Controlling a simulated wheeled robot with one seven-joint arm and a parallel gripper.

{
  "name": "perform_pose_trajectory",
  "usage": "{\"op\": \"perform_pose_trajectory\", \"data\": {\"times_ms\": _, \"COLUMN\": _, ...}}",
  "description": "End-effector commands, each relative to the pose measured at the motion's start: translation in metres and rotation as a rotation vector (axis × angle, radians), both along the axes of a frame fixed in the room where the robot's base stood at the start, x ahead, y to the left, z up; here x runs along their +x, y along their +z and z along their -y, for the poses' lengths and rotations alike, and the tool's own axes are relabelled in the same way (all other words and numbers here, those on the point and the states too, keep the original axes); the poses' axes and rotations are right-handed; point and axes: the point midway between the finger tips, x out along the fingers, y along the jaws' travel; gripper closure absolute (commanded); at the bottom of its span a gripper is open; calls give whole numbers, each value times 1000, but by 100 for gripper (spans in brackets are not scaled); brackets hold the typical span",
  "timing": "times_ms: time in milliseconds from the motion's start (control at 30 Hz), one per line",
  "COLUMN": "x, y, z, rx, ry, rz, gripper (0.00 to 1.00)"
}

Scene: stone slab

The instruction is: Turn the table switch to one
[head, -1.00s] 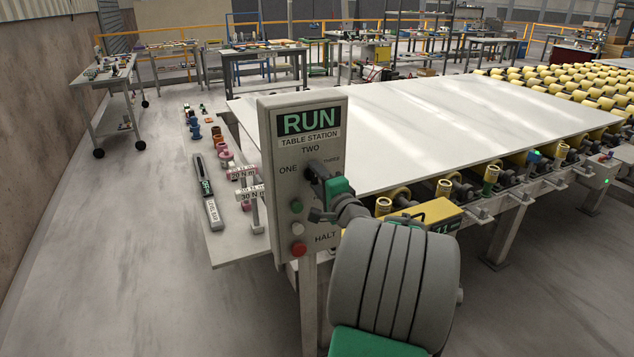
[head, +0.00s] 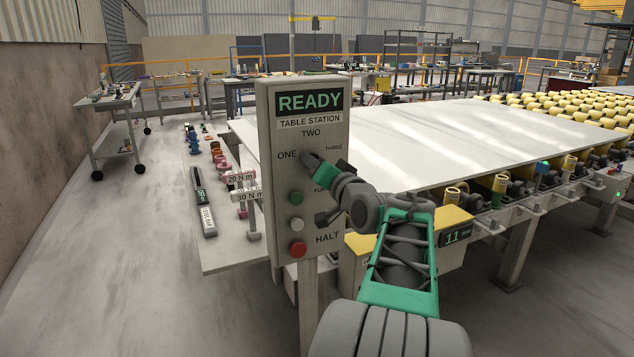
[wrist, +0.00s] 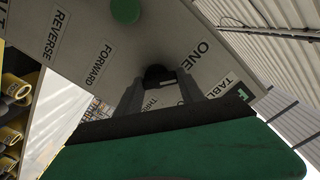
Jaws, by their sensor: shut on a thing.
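The grey table station panel (head: 267,190) stands upright, its display (head: 310,102) reading READY. Below are the labels TWO, ONE (head: 287,155) and THREE. The dark table switch (head: 305,158) sits right beside ONE, mostly covered by my gripper (head: 318,166). In the wrist view the dark switch knob (wrist: 156,74) lies between my two fingers (wrist: 160,92), which are shut on it. ONE (wrist: 197,55) shows beside the knob there, and THREE is partly hidden. I cannot tell which label the knob points to.
The stone slab (head: 430,140) lies on rollers behind. Open floor (head: 110,240) lies left.

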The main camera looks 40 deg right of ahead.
Motion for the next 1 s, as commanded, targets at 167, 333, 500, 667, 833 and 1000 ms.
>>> {"op": "perform_pose_trajectory", "data": {"times_ms": 167, "x": 0, "y": -5, "z": 0, "rx": -84, "ry": 1, "rz": -26, "gripper": 95}}
{"op": "perform_pose_trajectory", "data": {"times_ms": 333, "x": 0, "y": -3, "z": -1, "rx": -130, "ry": 0, "rz": -41, "gripper": 95}}
{"op": "perform_pose_trajectory", "data": {"times_ms": 500, "x": 0, "y": -2, "z": -1, "rx": -146, "ry": 1, "rz": -46, "gripper": 95}}
{"op": "perform_pose_trajectory", "data": {"times_ms": 667, "x": 0, "y": -2, "z": -1, "rx": -149, "ry": 1, "rz": -47, "gripper": 95}}
{"op": "perform_pose_trajectory", "data": {"times_ms": 833, "x": 0, "y": -2, "z": -1, "rx": -149, "ry": 1, "rz": -47, "gripper": 95}}
{"op": "perform_pose_trajectory", "data": {"times_ms": 1000, "x": 0, "y": -1, "z": 0, "rx": -148, "ry": 0, "rz": -46, "gripper": 42}}
